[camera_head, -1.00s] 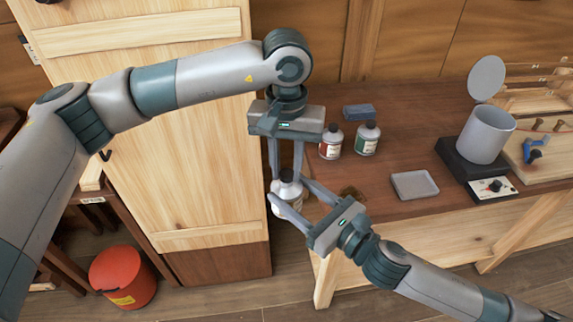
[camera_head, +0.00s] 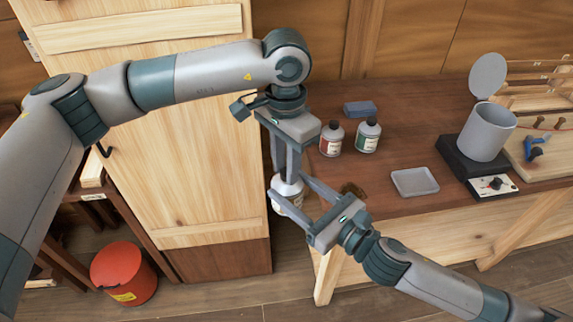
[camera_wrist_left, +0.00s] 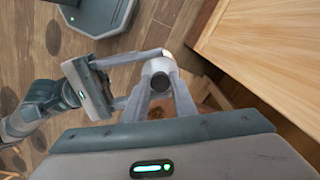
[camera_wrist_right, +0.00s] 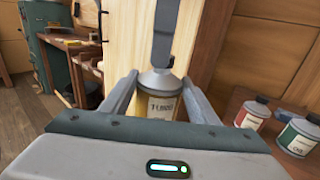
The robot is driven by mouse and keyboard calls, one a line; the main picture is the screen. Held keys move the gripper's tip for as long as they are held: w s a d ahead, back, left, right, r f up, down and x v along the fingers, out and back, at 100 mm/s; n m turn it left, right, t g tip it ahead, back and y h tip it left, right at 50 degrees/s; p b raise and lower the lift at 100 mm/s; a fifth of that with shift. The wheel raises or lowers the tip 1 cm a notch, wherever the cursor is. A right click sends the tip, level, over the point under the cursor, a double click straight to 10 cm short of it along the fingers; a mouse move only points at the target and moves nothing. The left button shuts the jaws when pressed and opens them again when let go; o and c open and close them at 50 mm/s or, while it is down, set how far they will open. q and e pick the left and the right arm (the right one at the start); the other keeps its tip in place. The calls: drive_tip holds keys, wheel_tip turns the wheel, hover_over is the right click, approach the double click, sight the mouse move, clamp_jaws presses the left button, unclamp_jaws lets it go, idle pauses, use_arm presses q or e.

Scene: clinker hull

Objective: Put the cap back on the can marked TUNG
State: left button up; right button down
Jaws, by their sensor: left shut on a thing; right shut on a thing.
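The can marked TUNG (camera_wrist_right: 162,107) is pale with a light grey shoulder; it also shows in the head view (camera_head: 288,203), held upright off the table's left end. My right gripper (camera_wrist_right: 160,98) is shut around its body. My left gripper (camera_head: 287,177) points down from above, its fingers shut on the dark cap (camera_wrist_left: 160,81) at the can's top. In the right wrist view the left fingers meet the can's neck area and mostly hide the cap. I cannot tell how tightly it sits there.
A red-labelled bottle (camera_head: 331,141) and a green-labelled bottle (camera_head: 367,137) stand on the bench (camera_head: 410,112), beside a blue block (camera_head: 358,109). A grey tray (camera_head: 414,183) and a lidded grey pot (camera_head: 486,133) are farther right. A red bin (camera_head: 122,275) stands on the floor at left.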

use_arm(q)
drive_tip(key=m, duration=0.5)
drive_tip(key=shift+w, duration=0.15)
drive_tip(key=o, duration=1)
drive_tip(key=shift+r, duration=0.1)
drive_tip(key=shift+r, duration=2.2)
